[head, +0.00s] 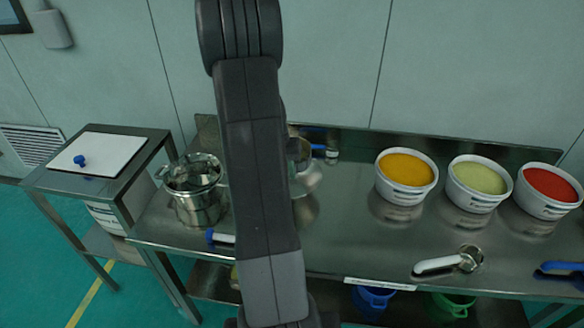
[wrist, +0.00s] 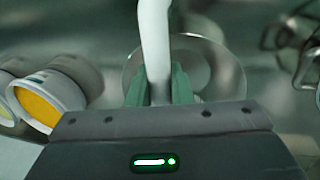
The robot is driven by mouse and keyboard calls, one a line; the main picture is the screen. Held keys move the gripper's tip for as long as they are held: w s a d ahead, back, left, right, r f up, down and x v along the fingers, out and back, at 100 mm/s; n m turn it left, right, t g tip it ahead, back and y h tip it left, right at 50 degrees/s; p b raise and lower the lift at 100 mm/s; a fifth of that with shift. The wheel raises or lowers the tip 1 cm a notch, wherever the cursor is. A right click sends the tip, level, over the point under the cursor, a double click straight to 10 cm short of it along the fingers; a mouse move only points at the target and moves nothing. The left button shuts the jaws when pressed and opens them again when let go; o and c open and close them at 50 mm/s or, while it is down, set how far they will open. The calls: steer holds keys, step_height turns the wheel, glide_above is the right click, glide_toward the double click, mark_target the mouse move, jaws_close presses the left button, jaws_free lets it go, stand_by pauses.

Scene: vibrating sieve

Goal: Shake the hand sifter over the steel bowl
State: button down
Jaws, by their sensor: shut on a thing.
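My gripper (wrist: 158,84) is shut on an upright white handle, which I take to be the hand sifter's (wrist: 154,38). The handle runs up out of the top of the wrist view, so the sifter's head is not clear there. Behind the handle, in the wrist view, is a blurred round shiny shape, likely the steel bowl (wrist: 228,78). In the head view my arm hides my gripper and most of this spot. Only part of the steel bowl (head: 309,181) shows at the arm's right edge. Whether the sifter is directly over the bowl cannot be told.
A clamped steel vessel (head: 197,208) stands left on the steel bench (head: 345,215). Yellow (head: 406,192), pale green (head: 478,201) and red (head: 546,208) filled tubs stand at right. A white-handled scoop (head: 440,263) lies near the front edge. A side table (head: 60,183) stands at left.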

steer(key=shift+s+d+b, duration=0.1)
steer(key=shift+d+b, duration=0.45)
steer(key=shift+b, duration=0.1)
stand_by(1.4)
stand_by(0.5)
steer(key=shift+w+a, duration=0.55)
steer(key=shift+a, duration=1.7)
steer(key=shift+s+d+b, duration=0.15)
steer(key=shift+s+d, duration=0.05)
steer(key=shift+d, duration=0.55)
steer(key=shift+s+d+b, duration=0.15)
steer(key=shift+d, duration=0.6)
steer(key=shift+s+d+b, duration=0.15)
steer(key=shift+s+d, duration=0.05)
steer(key=shift+d, duration=0.55)
